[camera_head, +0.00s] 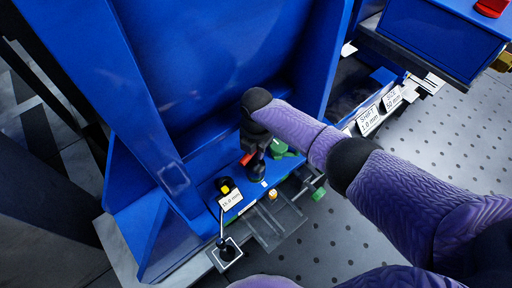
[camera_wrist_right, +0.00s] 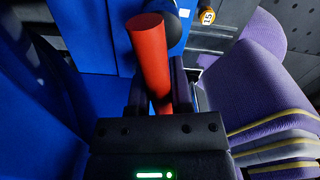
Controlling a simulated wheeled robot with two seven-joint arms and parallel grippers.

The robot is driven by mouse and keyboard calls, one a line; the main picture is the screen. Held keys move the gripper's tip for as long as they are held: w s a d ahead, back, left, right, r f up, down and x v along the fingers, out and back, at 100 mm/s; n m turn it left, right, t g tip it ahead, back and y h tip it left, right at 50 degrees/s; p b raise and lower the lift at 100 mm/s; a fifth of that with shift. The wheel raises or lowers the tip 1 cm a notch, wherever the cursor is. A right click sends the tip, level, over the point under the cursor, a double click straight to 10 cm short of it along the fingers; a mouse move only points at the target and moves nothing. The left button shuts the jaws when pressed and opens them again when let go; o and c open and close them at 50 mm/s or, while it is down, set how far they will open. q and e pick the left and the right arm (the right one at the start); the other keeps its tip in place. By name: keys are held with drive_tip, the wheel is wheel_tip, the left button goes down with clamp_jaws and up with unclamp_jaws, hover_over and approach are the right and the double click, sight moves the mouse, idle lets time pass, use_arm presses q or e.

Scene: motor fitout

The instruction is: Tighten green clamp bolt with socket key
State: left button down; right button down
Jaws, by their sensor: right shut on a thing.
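My right gripper (camera_head: 256,143) reaches down over the blue machine base and also shows in the wrist view (camera_wrist_right: 158,95). It is shut on a red cylindrical handle (camera_wrist_right: 149,50), which looks like the socket key. Only a small red part (camera_head: 246,159) of it shows in the head view, and its socket end is hidden. A green part (camera_head: 279,148) sits just right of the gripper, partly covered. Another green part (camera_head: 318,194) is at the outer end of the dark bracket. I cannot tell which is the clamp bolt or whether the key touches it. My left gripper is not in view.
A tall blue housing (camera_head: 210,60) stands close behind the gripper. A "15.0 mm" label (camera_head: 230,200), a yellow-topped black knob (camera_head: 226,187) and a black-knobbed lever (camera_head: 224,243) are at lower left. "SHIFT" (camera_head: 369,119) and "SIZE" (camera_head: 393,98) labels stand right. The perforated table (camera_head: 345,245) is clear in front.

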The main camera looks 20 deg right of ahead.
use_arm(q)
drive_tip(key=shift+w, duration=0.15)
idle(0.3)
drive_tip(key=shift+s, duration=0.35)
use_arm(e)
drive_tip(key=shift+f, duration=0.25)
use_arm(q)
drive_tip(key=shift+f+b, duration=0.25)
drive_tip(key=shift+b, duration=0.1)
use_arm(e)
drive_tip(key=shift+f, duration=0.3)
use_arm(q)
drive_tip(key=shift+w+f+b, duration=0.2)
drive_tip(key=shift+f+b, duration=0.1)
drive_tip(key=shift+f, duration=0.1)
use_arm(e)
drive_tip(key=shift+f, duration=0.5)
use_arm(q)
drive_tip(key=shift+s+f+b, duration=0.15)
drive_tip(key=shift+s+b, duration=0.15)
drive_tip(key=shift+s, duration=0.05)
use_arm(e)
drive_tip(key=shift+f, duration=0.35)
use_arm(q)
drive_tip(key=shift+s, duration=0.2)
